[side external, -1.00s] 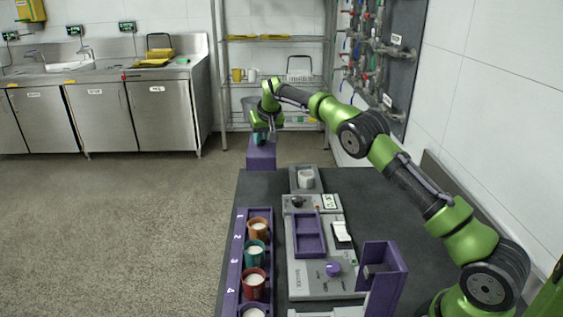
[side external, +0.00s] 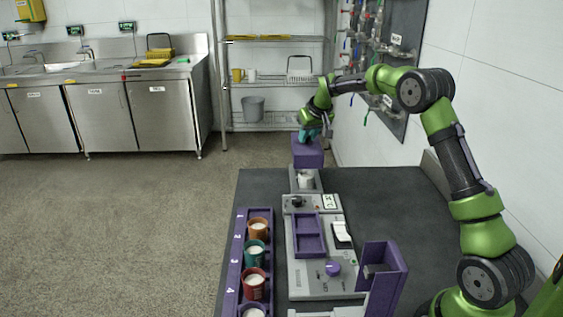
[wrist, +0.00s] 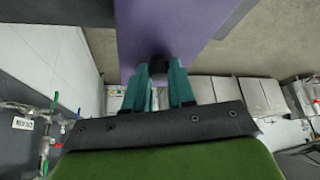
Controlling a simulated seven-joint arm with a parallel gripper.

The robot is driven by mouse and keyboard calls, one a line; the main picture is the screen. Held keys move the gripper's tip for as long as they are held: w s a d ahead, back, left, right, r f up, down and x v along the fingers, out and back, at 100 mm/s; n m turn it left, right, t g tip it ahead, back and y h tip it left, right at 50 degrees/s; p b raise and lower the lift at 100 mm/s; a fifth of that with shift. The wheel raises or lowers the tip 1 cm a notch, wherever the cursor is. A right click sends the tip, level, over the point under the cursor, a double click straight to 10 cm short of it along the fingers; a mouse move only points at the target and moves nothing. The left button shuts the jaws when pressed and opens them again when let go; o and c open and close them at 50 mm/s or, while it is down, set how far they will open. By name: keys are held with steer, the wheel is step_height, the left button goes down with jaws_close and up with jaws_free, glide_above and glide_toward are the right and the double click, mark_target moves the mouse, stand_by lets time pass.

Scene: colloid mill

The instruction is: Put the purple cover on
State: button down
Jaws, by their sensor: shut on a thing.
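The purple cover (side external: 307,155) is a box shape held above the far end of the grey machine (side external: 320,262). Below it, a pale round part (side external: 305,181) sits in a grey square housing (side external: 292,184), with a small gap to the cover. My gripper (side external: 312,134) is shut on the cover's top. In the wrist view the teal fingers of my gripper (wrist: 159,68) close on a dark knob on the purple cover (wrist: 165,25). The cover's underside is hidden.
A purple rack (side external: 236,268) with several mugs of white liquid stands left of the machine. A purple upright bracket (side external: 384,275) stands at the front right. The dark table (side external: 385,205) is clear right of the machine.

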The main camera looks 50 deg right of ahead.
steer(key=shift+f, duration=3.65)
steer(key=shift+f, duration=0.2)
steer(key=c, duration=0.9)
jaws_free()
steer(key=shift+o, duration=0.5)
steer(key=o, duration=0.4)
